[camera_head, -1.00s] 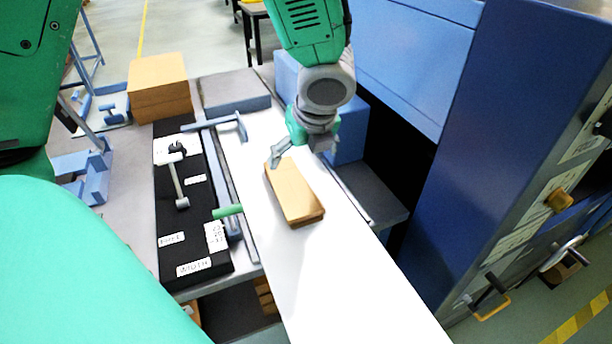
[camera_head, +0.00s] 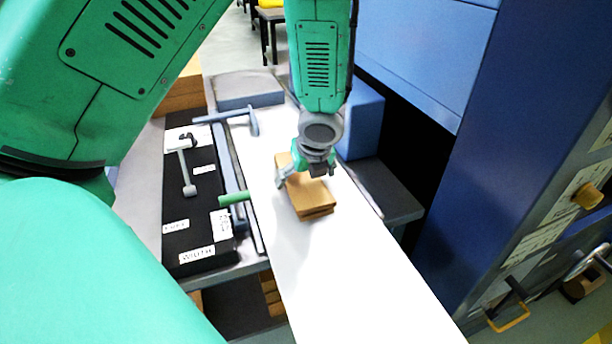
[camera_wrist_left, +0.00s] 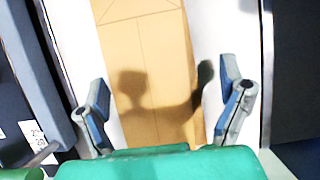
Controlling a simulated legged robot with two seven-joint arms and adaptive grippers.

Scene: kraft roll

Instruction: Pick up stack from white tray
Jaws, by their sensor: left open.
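A tan kraft-paper stack (camera_head: 311,199) lies flat on the long white tray (camera_head: 365,280). Its near end shows at least two layers. My left gripper (camera_head: 307,178) is open over the stack, with one finger toward each long side; it hides part of the stack's far half. In the left wrist view the stack (camera_wrist_left: 150,55) runs between the two spread fingers (camera_wrist_left: 165,105), with white tray showing beside each finger. The gripper's shadow falls on the stack. I cannot tell how high the fingertips are above the tray. My right gripper is not in view.
A black panel (camera_head: 190,225) with white labels and a grey lever lies left of the tray. A blue-grey rail with a green handle (camera_head: 234,198) runs along the tray's left side. A tall blue machine (camera_head: 520,130) stands at right. The tray's near part is clear.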

